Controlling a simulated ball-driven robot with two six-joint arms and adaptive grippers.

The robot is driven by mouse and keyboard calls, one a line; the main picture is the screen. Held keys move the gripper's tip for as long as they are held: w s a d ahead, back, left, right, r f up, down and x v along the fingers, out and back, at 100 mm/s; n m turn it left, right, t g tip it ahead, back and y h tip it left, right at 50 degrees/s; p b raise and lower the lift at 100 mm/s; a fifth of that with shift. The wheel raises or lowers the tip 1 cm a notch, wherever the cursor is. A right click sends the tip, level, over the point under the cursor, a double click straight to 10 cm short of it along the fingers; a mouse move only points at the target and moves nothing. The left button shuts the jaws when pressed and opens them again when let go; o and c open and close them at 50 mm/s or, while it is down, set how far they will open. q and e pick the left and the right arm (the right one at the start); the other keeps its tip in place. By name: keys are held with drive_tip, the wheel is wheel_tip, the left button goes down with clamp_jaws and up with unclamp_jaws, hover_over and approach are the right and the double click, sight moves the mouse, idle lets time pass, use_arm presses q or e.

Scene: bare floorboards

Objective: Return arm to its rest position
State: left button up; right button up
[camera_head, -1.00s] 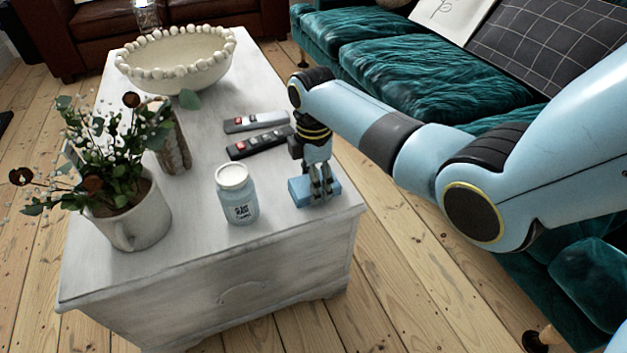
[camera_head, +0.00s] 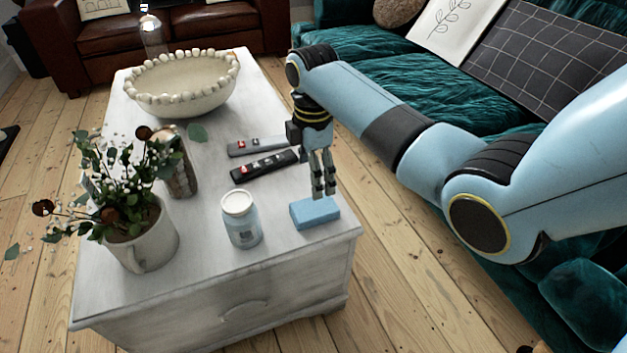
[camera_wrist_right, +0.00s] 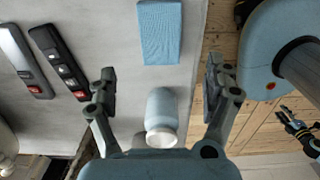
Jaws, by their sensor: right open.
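My right gripper (camera_head: 323,188) is open and empty, pointing down just above a light blue block (camera_head: 315,213) in the head view. The block lies on the white table (camera_head: 220,270) near its front right corner. In the right wrist view the gripper's two fingers (camera_wrist_right: 160,85) are spread wide apart. The blue block (camera_wrist_right: 159,32) lies beyond the fingertips there, with nothing between the fingers being gripped. My right arm (camera_head: 400,140) reaches in from the right over the gap between table and sofa.
A pale blue jar (camera_head: 241,220) stands left of the block. Two remotes (camera_head: 264,165) lie behind it. A teal sofa (camera_head: 380,75) is at the right.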

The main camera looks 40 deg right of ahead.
drive_tip(key=shift+r, duration=0.85)
drive_tip(key=s+f+m, duration=0.5)
drive_tip(key=s+f, duration=0.5)
drive_tip(key=s, duration=0.6)
drive_tip(key=s+f+m+p, duration=0.1)
drive_tip(key=s+f+m, duration=0.4)
drive_tip(key=s+f, duration=0.6)
drive_tip(key=s+f+m+h+p, duration=0.1)
drive_tip(key=s+f+m, duration=0.4)
drive_tip(key=s, duration=1.7)
wheel_tip(320, 180, down, 6)
drive_tip(key=shift+s+d+r, duration=0.2)
drive_tip(key=shift+s+r, duration=0.05)
drive_tip(key=shift+s, duration=0.1)
